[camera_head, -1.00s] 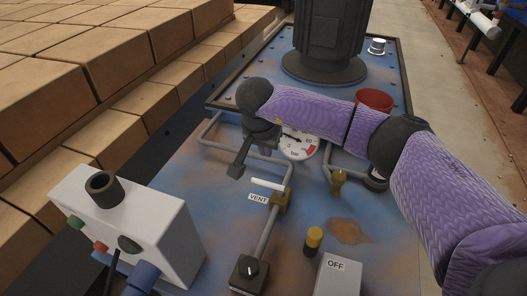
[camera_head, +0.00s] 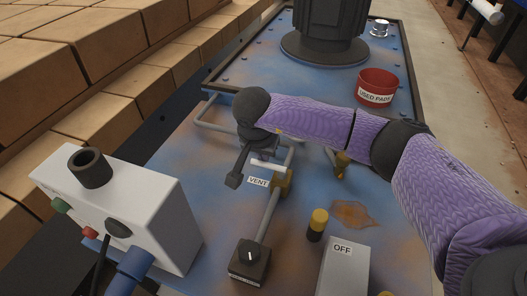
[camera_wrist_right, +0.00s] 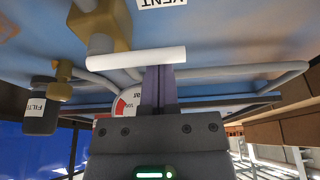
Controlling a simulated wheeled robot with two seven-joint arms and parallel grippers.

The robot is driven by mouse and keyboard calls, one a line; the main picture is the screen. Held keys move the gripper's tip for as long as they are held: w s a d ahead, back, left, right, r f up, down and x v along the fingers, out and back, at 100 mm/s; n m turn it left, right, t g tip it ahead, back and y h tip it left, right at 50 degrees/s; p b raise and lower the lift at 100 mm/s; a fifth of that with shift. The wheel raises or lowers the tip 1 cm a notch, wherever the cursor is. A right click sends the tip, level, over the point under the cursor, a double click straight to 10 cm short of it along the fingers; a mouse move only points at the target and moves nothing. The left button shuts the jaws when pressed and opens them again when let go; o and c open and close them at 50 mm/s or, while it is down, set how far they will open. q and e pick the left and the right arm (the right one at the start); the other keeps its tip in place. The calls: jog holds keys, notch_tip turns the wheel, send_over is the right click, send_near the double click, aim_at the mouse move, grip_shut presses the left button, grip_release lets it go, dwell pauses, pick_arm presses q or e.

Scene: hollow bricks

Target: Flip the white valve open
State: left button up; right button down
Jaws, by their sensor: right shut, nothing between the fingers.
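The white valve handle (camera_head: 267,166) is a short white bar on a brass valve body (camera_head: 282,182), beside a VENT label (camera_head: 258,181). It lies crosswise to the grey pipe it sits on. My right gripper (camera_head: 234,180) is shut and empty, just left of the handle's free end in the head view. In the right wrist view the white handle (camera_wrist_right: 137,58) crosses just in front of the shut fingertips (camera_wrist_right: 160,68), with the brass body (camera_wrist_right: 102,30) at its left end. Whether they touch is unclear. My left gripper is out of view.
A white control box (camera_head: 120,215) stands at the left, and a grey OFF box (camera_head: 343,268) at the front. A yellow-capped post (camera_head: 318,222), a black knob box (camera_head: 248,262) and a red USED PADS bin (camera_head: 377,87) stand on the blue panel. Bricks line the left.

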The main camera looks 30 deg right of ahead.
jog(key=shift+s+a+n, duration=0.1)
jog(key=shift+a+n, duration=0.05)
jog(key=shift+n, duration=0.25)
